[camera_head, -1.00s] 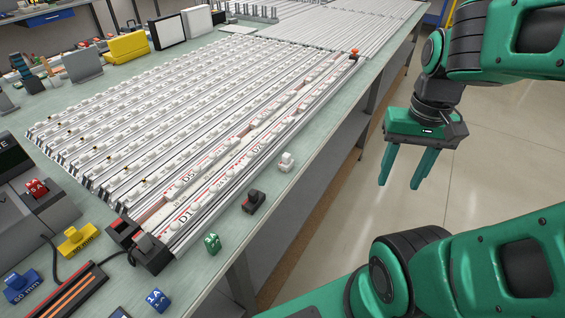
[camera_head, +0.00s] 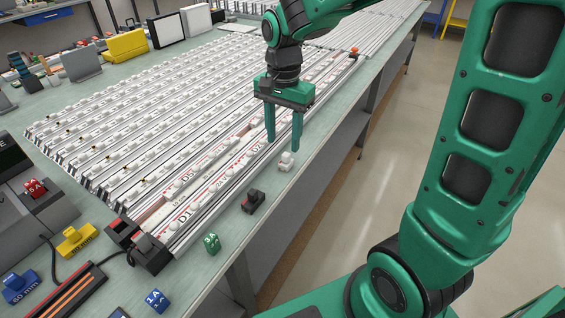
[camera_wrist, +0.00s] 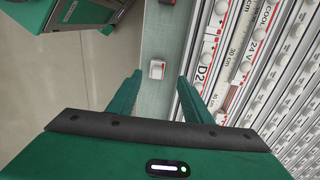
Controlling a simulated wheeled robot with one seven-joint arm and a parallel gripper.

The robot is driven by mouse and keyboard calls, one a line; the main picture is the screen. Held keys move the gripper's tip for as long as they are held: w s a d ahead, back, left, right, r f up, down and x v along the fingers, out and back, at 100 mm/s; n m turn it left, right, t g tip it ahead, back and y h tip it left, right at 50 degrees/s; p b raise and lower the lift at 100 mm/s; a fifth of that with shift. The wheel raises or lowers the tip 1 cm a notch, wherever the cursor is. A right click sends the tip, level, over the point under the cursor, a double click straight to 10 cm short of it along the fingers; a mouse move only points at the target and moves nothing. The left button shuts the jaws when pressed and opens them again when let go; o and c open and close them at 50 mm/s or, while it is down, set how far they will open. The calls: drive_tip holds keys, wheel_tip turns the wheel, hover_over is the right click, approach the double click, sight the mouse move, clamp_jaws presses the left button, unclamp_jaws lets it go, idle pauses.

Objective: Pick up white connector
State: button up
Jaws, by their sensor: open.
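The white connector (camera_head: 286,161) is a small white block on the green bench top, near its right edge and beside the rail panel. It also shows in the wrist view (camera_wrist: 157,69), lying ahead of the fingers and between their lines, a little nearer the left finger. My gripper (camera_head: 283,146) is open and empty, pointing down just above the connector in the head view. In the wrist view, my gripper (camera_wrist: 160,82) has its two green fingers wide apart, with nothing between them.
A black connector (camera_head: 253,201) and a green block (camera_head: 211,244) sit along the same bench edge. The panel of white rails (camera_head: 150,130) lies close on the left of the connector. The bench drops to the floor on the right.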

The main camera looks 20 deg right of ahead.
sight(285, 155)
drive_tip(key=shift+s+d+f, duration=0.1)
drive_tip(key=shift+d+f, duration=0.05)
drive_tip(key=shift+f, duration=1.7)
drive_tip(key=shift+s+d+f, duration=0.1)
drive_tip(key=shift+f, duration=1.7)
drive_tip(key=c, duration=1.1)
